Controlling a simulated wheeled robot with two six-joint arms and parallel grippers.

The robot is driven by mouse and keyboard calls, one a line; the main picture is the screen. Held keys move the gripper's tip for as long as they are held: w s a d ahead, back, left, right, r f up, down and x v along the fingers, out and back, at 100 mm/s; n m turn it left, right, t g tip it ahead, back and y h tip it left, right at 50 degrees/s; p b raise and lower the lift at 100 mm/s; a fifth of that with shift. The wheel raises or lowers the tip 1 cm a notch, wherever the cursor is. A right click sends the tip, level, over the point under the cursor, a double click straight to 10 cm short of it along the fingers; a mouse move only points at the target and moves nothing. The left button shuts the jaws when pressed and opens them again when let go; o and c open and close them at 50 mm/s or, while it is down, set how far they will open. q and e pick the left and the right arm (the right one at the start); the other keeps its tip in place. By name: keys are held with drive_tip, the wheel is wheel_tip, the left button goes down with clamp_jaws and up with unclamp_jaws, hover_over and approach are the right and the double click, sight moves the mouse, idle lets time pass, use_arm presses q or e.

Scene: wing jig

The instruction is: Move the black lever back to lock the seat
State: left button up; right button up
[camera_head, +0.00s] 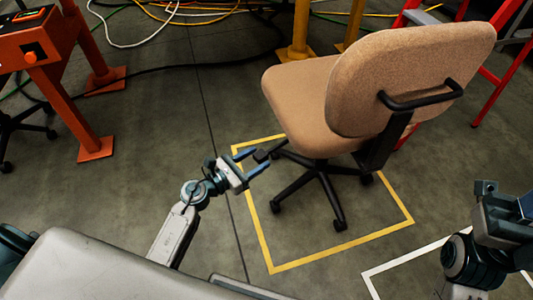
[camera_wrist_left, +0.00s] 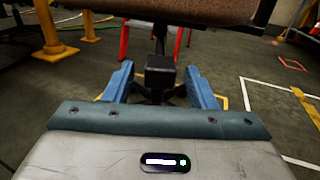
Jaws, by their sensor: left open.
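A tan office chair (camera_head: 385,85) on a black star base stands within a yellow floor outline, its backrest turned toward the right. A short black lever (camera_head: 262,155) sticks out under the left side of its seat. In the left wrist view the lever's blocky black end (camera_wrist_left: 160,68) shows between the blue fingers, under the seat (camera_wrist_left: 165,10). My left gripper (camera_head: 257,161) is open, with its fingers on either side of the lever end. Contact cannot be told. My right gripper (camera_head: 510,210) is at the right edge, partly cut off, its jaws unclear.
The yellow floor outline (camera_head: 262,240) surrounds the chair base. An orange stand (camera_head: 65,95) is at the upper left, yellow posts (camera_head: 298,35) are behind the chair, and a red ladder-like frame (camera_head: 487,85) is at the right. Cables lie along the back. The floor left of the chair is clear.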

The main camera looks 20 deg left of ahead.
sight(267, 152)
use_arm(q)
drive_tip(key=shift+x, duration=2.35)
drive_tip(key=shift+c, duration=0.2)
clamp_jaws()
